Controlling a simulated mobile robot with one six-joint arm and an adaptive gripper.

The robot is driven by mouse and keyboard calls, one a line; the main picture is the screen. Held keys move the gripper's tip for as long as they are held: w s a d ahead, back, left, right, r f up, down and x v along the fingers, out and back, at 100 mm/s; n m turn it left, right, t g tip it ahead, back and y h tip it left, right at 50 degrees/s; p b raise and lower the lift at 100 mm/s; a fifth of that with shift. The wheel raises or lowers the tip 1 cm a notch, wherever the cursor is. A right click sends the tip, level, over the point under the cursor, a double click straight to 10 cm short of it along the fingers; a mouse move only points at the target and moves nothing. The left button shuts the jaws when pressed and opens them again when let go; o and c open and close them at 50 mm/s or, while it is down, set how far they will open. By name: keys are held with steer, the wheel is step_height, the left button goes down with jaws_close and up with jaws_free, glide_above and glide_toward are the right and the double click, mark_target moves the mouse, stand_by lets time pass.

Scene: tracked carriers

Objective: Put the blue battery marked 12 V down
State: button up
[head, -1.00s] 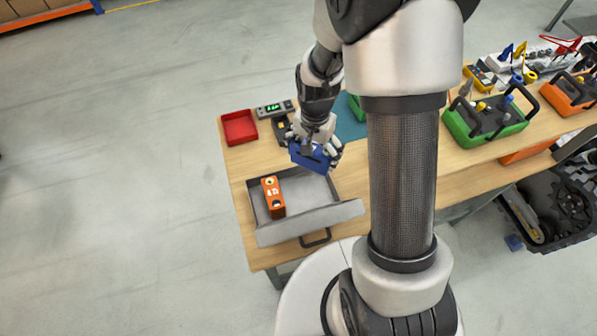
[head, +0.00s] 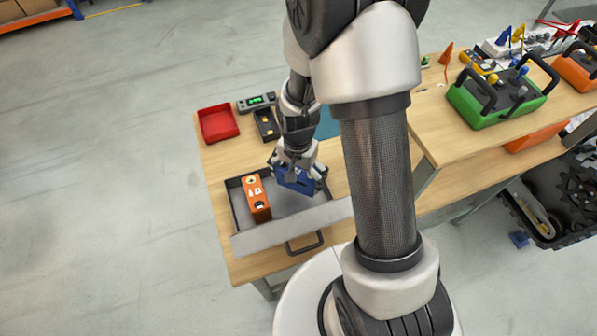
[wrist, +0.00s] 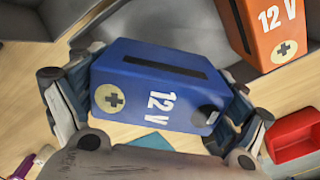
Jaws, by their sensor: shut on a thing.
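The blue battery (wrist: 150,85) marked 12 V is held between both fingers of my gripper (wrist: 150,100) in the wrist view. In the head view the blue battery (head: 295,180) hangs below my gripper (head: 297,168), over the right back part of the open grey drawer (head: 290,217). Whether its underside touches the drawer floor cannot be told. An orange battery (head: 256,198), also marked 12 V in the wrist view (wrist: 268,25), stands in the left part of the drawer, apart from the blue one.
A red tray (head: 218,123), a meter with a green display (head: 256,102) and a black holder (head: 266,125) sit behind the drawer. A green carrier (head: 497,105) stands at the right. The drawer's front middle is clear.

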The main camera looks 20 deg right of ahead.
mark_target(298, 184)
step_height(298, 184, down, 4)
steer(key=b, duration=0.3)
steer(key=shift+f, duration=0.1)
steer(key=o, duration=1.8)
